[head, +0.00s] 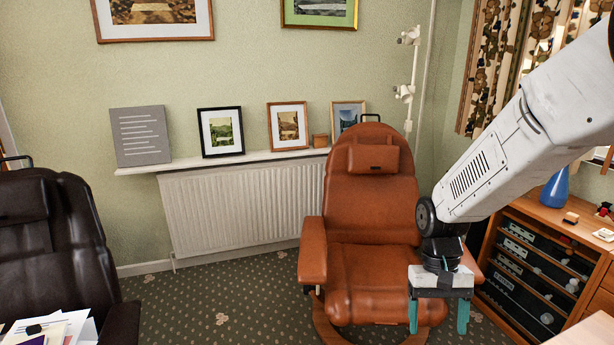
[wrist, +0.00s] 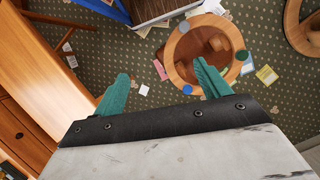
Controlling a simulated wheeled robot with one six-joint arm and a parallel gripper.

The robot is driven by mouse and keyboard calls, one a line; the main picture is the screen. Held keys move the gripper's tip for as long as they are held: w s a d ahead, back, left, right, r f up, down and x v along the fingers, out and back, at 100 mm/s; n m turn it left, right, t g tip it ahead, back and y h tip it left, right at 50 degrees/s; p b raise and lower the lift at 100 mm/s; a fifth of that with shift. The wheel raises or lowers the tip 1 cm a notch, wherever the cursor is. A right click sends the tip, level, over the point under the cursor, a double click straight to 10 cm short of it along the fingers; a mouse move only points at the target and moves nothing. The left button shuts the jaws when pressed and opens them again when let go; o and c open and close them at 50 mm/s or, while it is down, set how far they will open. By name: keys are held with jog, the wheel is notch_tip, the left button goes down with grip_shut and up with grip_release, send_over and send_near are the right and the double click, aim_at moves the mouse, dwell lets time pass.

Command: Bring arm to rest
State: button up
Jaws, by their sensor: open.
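My gripper (head: 438,316) hangs from my white arm at the right of the head view, pointing down in front of the brown leather recliner (head: 372,220). Its two green fingers are apart with nothing between them. In the wrist view my gripper (wrist: 160,88) also shows open and empty, with the patterned carpet below it. The gripper covers part of the recliner's right side in the head view.
A dark leather chair (head: 50,235) with papers stands at the left. A wooden cabinet (head: 590,240) with electronic units is at the right. The wrist view shows a round wooden base (wrist: 182,67) and small items scattered on the carpet (wrist: 110,52).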

jog(key=s+d+r+n+t, duration=0.1)
jog(key=s+r+t, duration=0.4)
jog(key=s+r, duration=1.2)
jog(key=shift+s, duration=0.4)
